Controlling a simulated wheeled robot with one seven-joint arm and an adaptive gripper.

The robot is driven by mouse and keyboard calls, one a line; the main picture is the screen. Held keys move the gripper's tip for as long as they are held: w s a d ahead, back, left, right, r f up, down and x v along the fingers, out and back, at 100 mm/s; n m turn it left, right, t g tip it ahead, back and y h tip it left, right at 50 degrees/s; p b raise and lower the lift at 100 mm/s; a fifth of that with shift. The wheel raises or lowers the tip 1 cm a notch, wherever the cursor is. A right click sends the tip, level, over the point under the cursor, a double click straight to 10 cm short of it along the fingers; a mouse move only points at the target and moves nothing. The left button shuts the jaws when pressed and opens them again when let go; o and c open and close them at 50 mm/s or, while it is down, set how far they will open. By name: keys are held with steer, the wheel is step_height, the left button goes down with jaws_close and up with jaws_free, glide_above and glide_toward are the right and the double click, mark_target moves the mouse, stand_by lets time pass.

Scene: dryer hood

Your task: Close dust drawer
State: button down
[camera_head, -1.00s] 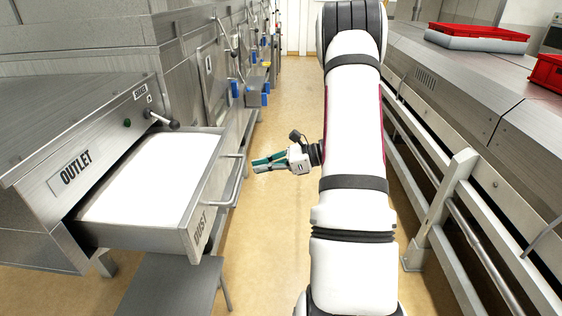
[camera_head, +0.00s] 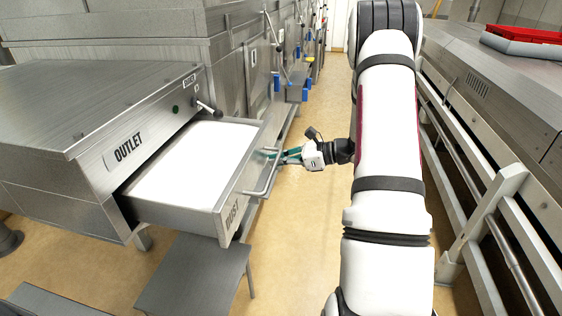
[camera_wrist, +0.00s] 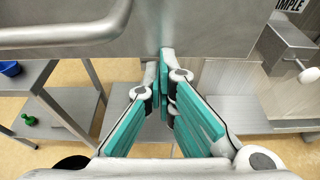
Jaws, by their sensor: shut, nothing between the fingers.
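The dust drawer (camera_head: 230,205), grey metal and marked DUST, stands pulled out of the OUTLET housing (camera_head: 90,120). White material fills its inside. Its bar handle (camera_head: 268,172) runs along the front and shows large at the upper left of the wrist view (camera_wrist: 70,32). My gripper (camera_head: 277,155) is shut and empty, with green finger pads. Its fingertips are at the far end of the handle, close to the drawer front. In the wrist view the fingertips (camera_wrist: 166,62) reach the drawer front's lower edge; I cannot tell whether they touch it.
A grey stool or low table (camera_head: 195,275) stands below the drawer. A white-railed metal counter (camera_head: 500,190) runs along the right, with a red crate (camera_head: 525,34) on it. The tan floor (camera_head: 300,240) between is clear. A small shelf with a blue bowl (camera_wrist: 11,69) is at left.

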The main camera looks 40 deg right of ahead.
mark_target(214, 149)
steer(key=w+a+b, duration=0.2)
steer(key=w+a, duration=0.2)
steer(key=w, duration=0.1)
steer(key=w+a+b, duration=0.2)
steer(key=w+a, duration=0.2)
steer(key=w, duration=0.1)
steer(key=w+a+b, duration=0.2)
steer(key=w+a, duration=0.2)
steer(key=w, duration=0.1)
steer(key=shift+w+f+b, duration=0.1)
steer(key=shift+w+b, duration=0.25)
steer(key=shift+b, duration=0.05)
steer(key=shift+w+a, duration=0.35)
steer(key=shift+a, duration=0.05)
steer(key=shift+s+d, duration=0.25)
steer(key=shift+s, duration=0.05)
steer(key=v, duration=0.9)
steer(key=f+v, duration=0.1)
steer(key=v, duration=0.3)
steer(key=shift+s+d+b, duration=0.25)
steer(key=shift+b, duration=0.1)
